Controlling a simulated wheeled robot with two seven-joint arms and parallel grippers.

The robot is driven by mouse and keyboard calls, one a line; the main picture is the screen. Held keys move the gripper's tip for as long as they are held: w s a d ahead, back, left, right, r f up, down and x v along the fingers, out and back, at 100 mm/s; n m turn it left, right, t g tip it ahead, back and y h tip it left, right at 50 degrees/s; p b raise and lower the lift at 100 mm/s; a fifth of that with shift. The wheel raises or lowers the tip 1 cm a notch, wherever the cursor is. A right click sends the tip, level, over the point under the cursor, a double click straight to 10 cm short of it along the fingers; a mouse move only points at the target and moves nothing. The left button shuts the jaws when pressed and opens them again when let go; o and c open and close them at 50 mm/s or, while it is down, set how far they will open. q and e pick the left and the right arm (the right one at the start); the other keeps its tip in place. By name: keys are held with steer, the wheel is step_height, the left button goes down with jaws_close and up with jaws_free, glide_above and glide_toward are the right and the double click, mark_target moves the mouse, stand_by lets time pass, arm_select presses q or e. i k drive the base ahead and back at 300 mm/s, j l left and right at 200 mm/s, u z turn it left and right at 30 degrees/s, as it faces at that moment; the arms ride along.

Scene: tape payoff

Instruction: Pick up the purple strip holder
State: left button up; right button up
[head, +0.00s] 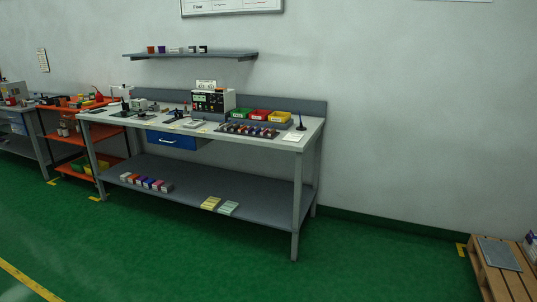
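The workbench (262,150) stands against the wall, some way off. I cannot tell for sure which thing is the purple strip holder. A small purple item (161,49) stands on the wall shelf, just right of a red one (151,49). More small purple-looking pieces (148,183) are in a row of coloured boxes on the bench's lower shelf. A rack of small dark and coloured pieces (248,130) lies on the bench top. These are too small to make out in detail. Neither of my grippers is in view.
The wall shelf (190,56) hangs above the bench. Green, red and yellow bins (261,116) stand on the bench top by a boxy instrument (212,101). An orange cart (72,136) is at the left, a wooden pallet (496,285) at lower right. The green floor (200,250) in front is clear.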

mark_target(249, 129)
steer(key=i, duration=3.5)
